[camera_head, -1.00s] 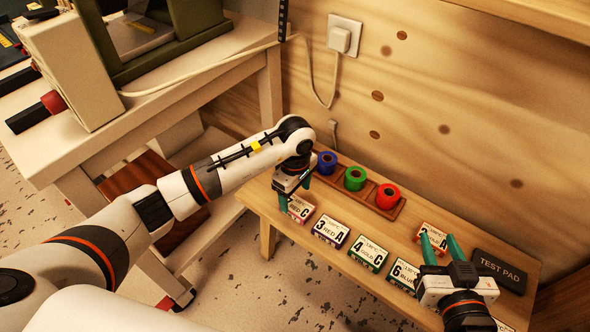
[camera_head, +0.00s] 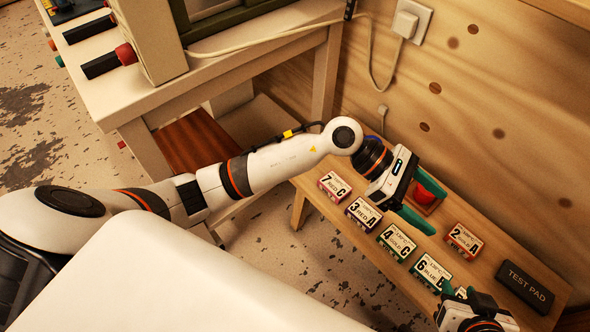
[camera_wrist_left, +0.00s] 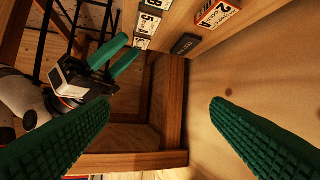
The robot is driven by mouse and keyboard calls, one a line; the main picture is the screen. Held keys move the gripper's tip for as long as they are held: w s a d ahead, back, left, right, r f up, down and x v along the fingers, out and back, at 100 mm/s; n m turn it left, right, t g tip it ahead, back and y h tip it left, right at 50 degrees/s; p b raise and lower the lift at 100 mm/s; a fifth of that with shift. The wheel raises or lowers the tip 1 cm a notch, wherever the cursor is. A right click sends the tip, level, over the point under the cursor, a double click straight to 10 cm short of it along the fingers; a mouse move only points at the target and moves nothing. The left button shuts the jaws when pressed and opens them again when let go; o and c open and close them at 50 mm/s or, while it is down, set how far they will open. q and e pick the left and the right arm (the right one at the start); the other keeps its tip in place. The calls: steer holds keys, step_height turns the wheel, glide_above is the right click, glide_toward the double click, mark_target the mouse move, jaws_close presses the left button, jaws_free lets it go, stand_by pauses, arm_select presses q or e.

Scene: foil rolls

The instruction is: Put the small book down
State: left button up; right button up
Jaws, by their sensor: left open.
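Small labelled blocks stand in a row on the wooden bench: 7 red C (camera_head: 334,187), 3 A (camera_head: 363,214), 4 gold C (camera_head: 396,242) and 6 blue B (camera_head: 430,271). Block 2 A (camera_head: 463,240) stands apart behind the row. I cannot tell which one is the small book. My left gripper (camera_head: 416,212) is open above the bench, partly hiding the red roll (camera_head: 428,187). Its wrist view shows the fingers wide apart (camera_wrist_left: 160,110) with nothing between. My right gripper (camera_head: 458,290) is open near the bench's front right, beside block 6; it also shows in the left wrist view (camera_wrist_left: 117,57).
A black test pad (camera_head: 525,286) lies at the bench's right end, and shows in the left wrist view (camera_wrist_left: 185,44). The wooden wall (camera_head: 500,100) rises behind. A table (camera_head: 220,75) with equipment stands to the left.

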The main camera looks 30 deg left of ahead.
arm_select(q)
steer(key=w+a+r+n+t+h, duration=0.25)
steer(key=r+n+t+h, duration=0.45)
steer(key=r+n+t, duration=0.75)
steer(key=w+a+f+n+t+y, duration=0.1)
steer(key=a+f+n+t+y, duration=0.15)
steer(key=a+n+y, duration=0.45)
steer(key=w+a+f+n+t+y, duration=0.1)
steer(key=a+n+t+y, duration=0.2)
steer(key=n, duration=0.8)
steer(key=s+a+f+n+g+y, duration=0.1)
steer(key=a+f+n+g+y, duration=0.1)
steer(key=a+f+n+y, duration=0.8)
steer(key=s+f+n+g, duration=0.8)
steer(key=s+f+n, duration=0.1)
steer(key=s+f, duration=0.1)
steer(key=shift+s+a+f+h, duration=0.15)
steer(key=shift+s+f+h, duration=0.2)
steer(key=shift+s, duration=0.55)
